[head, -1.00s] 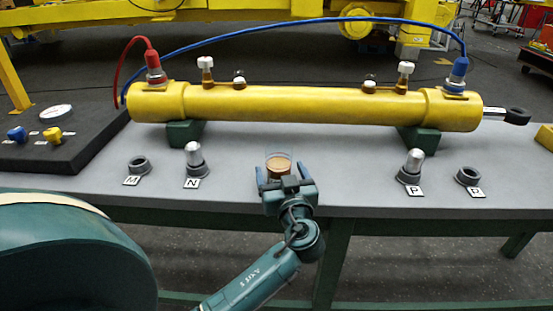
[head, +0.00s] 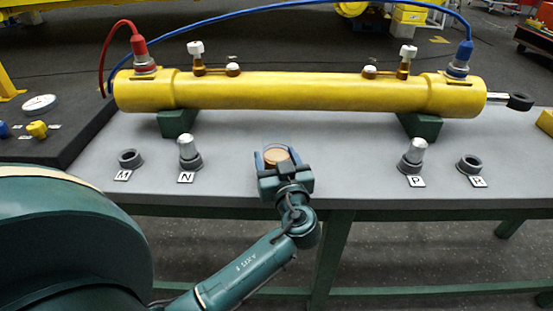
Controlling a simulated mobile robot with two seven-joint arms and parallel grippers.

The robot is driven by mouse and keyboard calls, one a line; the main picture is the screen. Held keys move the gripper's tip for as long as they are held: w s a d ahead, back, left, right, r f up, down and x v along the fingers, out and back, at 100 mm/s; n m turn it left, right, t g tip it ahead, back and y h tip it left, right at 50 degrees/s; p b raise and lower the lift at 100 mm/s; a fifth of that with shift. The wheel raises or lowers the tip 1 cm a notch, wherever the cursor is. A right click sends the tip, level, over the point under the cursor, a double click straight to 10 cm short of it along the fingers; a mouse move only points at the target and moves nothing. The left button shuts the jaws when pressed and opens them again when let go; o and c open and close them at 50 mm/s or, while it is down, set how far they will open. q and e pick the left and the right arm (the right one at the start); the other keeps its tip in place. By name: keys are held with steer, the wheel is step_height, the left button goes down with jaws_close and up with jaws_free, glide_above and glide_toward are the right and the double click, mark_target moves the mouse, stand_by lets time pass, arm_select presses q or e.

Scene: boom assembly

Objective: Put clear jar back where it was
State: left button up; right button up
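The clear jar (head: 276,155), with a tan disc showing inside it, is near the middle of the grey table, between the posts by labels N and P. My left gripper (head: 277,159) reaches in from the front with one finger on each side of the jar. The fingers look closed against its sides. The palm hides the jar's near, lower part. I cannot tell whether the jar rests on the table. My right gripper is not in view.
A yellow cylinder (head: 300,91) lies behind on green supports. Posts stand by N (head: 189,153) and P (head: 414,157). Dark rings lie by M (head: 130,160) and the rightmost label (head: 471,164). Bare tabletop (head: 345,165) lies right of the gripper.

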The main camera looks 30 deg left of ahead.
arm_select(q)
steer(key=c, duration=0.8)
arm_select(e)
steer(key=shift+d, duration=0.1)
arm_select(q)
steer(key=shift+r, duration=0.15)
